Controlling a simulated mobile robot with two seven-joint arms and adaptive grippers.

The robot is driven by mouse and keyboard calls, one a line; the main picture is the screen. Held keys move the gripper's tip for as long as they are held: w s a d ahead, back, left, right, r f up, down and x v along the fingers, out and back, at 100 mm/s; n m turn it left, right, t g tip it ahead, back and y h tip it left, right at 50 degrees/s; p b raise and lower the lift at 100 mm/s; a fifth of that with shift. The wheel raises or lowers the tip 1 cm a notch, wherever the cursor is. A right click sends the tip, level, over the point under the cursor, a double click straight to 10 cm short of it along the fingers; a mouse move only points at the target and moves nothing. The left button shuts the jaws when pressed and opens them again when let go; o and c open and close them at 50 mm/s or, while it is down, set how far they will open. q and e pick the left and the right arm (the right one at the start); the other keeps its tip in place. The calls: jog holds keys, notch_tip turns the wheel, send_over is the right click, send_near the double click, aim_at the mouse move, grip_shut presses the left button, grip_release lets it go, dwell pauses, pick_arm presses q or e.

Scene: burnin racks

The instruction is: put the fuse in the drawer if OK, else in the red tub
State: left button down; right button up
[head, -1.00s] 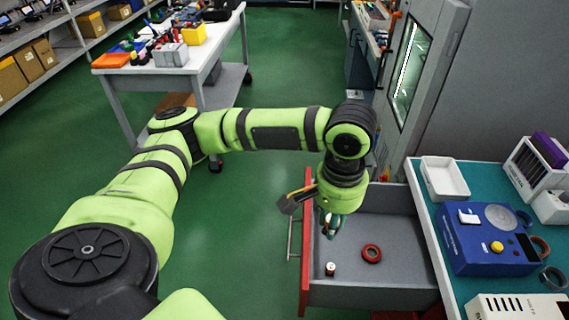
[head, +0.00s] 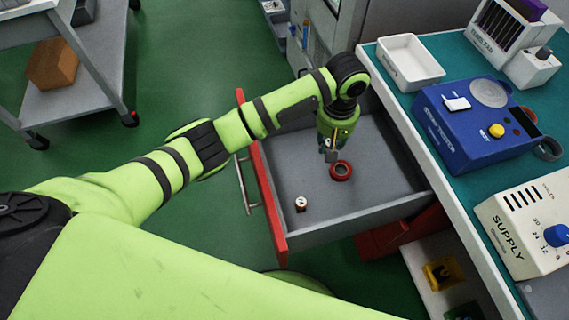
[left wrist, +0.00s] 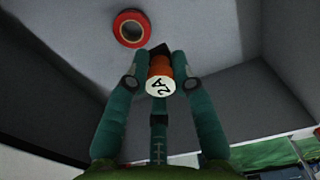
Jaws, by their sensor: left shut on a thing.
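My left gripper (head: 330,153) is low over the open drawer (head: 300,160), which has a grey inside and a red front. It is shut on the fuse (left wrist: 160,84). In the left wrist view the fuse has an orange-brown body and a white end marked "2A", between the two green fingers. In the head view the fuse is mostly hidden by my gripper. A small white-topped cylinder (head: 300,204) stands on the drawer floor near the red front. A red object (head: 395,238) shows below the drawer; I cannot tell if it is the tub. My right gripper is out of view.
A red ring (head: 341,171) lies in the drawer close to my left gripper. The bench on the right holds a white tray (head: 411,62), a blue tester (head: 475,120) and a supply box (head: 530,225). A yellow bin (head: 440,274) sits below. The drawer floor is otherwise clear.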

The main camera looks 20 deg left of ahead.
pick_arm(q)
send_over(284, 161)
notch_tip(284, 161, down, 7)
jog(key=shift+p, duration=0.3)
jog(key=shift+f, duration=2)
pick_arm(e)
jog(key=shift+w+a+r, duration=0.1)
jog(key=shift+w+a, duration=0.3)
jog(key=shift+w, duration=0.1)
pick_arm(q)
jog(key=shift+f, duration=0.2)
jog(key=c, duration=1.1)
grip_release()
jog(key=shift+o, duration=0.2)
jog(key=shift+r, duration=0.15)
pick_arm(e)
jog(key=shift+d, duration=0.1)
pick_arm(q)
notch_tip(284, 161, up, 12)
jog(key=p, duration=0.1)
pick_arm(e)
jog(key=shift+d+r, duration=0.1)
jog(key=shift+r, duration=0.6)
